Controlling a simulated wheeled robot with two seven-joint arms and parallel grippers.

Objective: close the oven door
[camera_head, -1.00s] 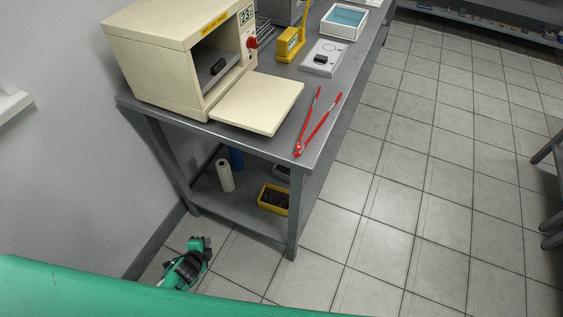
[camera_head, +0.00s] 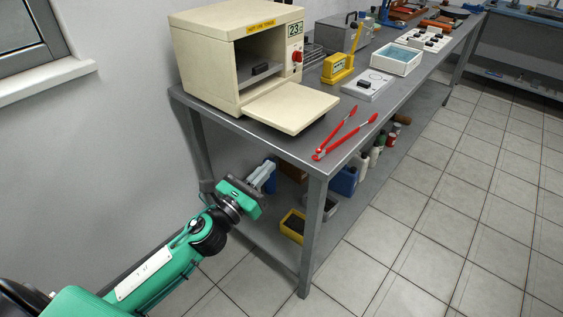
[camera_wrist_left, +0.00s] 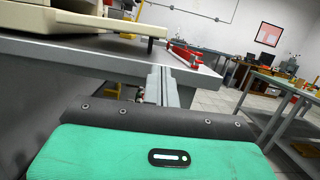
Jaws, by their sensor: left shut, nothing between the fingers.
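The cream oven (camera_head: 208,62) stands on the near left end of the grey bench in the head view. Its door (camera_head: 292,105) is open, folded down flat toward the front just above the bench top. A small dark block (camera_head: 261,69) sits inside the oven. My left gripper (camera_head: 268,168) is shut and empty, below the bench top near its end, apart from the oven and door. In the left wrist view its fingers (camera_wrist_left: 158,82) point toward the bench edge, and the door's underside (camera_wrist_left: 108,22) shows above left. My right gripper is not in view.
Red-handled tongs (camera_head: 345,134) lie on the bench (camera_head: 222,122) right of the door. A yellow device (camera_head: 338,68), a white plate (camera_head: 367,86) and a white tray (camera_head: 397,58) stand farther back. A yellow bin (camera_head: 292,226) is on the lower shelf. The tiled floor at right is clear.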

